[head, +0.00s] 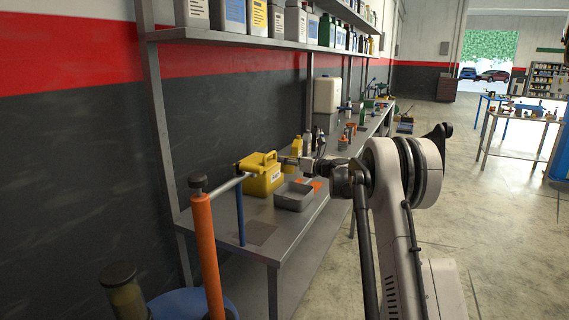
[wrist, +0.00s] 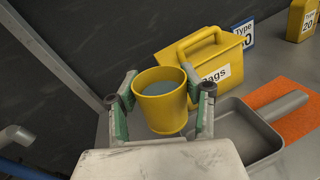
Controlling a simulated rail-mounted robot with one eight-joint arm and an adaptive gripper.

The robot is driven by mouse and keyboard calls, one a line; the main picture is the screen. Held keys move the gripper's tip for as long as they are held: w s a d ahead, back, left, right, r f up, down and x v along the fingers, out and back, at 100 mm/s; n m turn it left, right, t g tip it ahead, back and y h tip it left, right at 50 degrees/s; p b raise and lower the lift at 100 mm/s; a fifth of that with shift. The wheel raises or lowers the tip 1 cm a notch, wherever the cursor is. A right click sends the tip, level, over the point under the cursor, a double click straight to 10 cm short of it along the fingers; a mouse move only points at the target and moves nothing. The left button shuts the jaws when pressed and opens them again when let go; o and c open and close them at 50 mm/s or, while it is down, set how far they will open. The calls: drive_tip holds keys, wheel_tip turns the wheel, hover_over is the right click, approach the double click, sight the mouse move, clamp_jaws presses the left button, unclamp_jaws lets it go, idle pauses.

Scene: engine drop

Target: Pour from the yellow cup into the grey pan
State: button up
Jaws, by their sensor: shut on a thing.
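In the wrist view my gripper (wrist: 160,108) is shut on the yellow cup (wrist: 160,114), with one green-padded finger on each side of it. The cup looks roughly upright, with a grey-blue content or inside showing below its rim. The grey pan (wrist: 243,137) lies on the bench to the right of the cup, its handle pointing up and right over an orange mat. In the head view the grey pan (head: 294,196) sits on the bench in front of the yellow container. The cup is hard to make out in the head view.
A yellow container labelled Rags (wrist: 214,68) stands right behind the cup and pan; it also shows in the head view (head: 262,174). A yellow bottle (wrist: 301,20) stands further right. An orange mat (wrist: 290,116) lies under the pan's handle. A dark wall runs behind the bench.

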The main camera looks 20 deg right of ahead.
sight(288, 195)
drive_tip(key=shift+f+m+g+b, duration=0.1)
drive_tip(key=shift+f+m+g, duration=0.1)
drive_tip(key=shift+f+m, duration=0.75)
drive_tip(key=shift+f+m+g+b, duration=0.1)
drive_tip(key=shift+f+m+g, duration=0.15)
drive_tip(key=shift+f, duration=1.15)
drive_tip(key=shift+f+m+g+b, duration=0.15)
drive_tip(key=shift+f+m, duration=0.55)
drive_tip(key=shift+f, duration=0.5)
drive_tip(key=shift+f+b, duration=0.45)
drive_tip(key=shift+w+d+r+m+g+b, duration=0.1)
drive_tip(key=shift+r+m+g+b, duration=0.15)
drive_tip(key=shift+m, duration=0.45)
drive_tip(key=shift+w+r+m+g+b, duration=0.1)
drive_tip(key=shift+r+m+g, duration=0.15)
drive_tip(key=shift+m, duration=0.45)
drive_tip(key=shift+w+d+r+m+g+y, duration=0.1)
drive_tip(key=shift+d+r+m+g+y, duration=0.2)
drive_tip(key=shift+m, duration=0.5)
drive_tip(key=shift+w+r+m+g+y, duration=0.1)
drive_tip(key=shift+m+g+y, duration=0.25)
drive_tip(key=shift+m, duration=0.45)
idle(1.0)
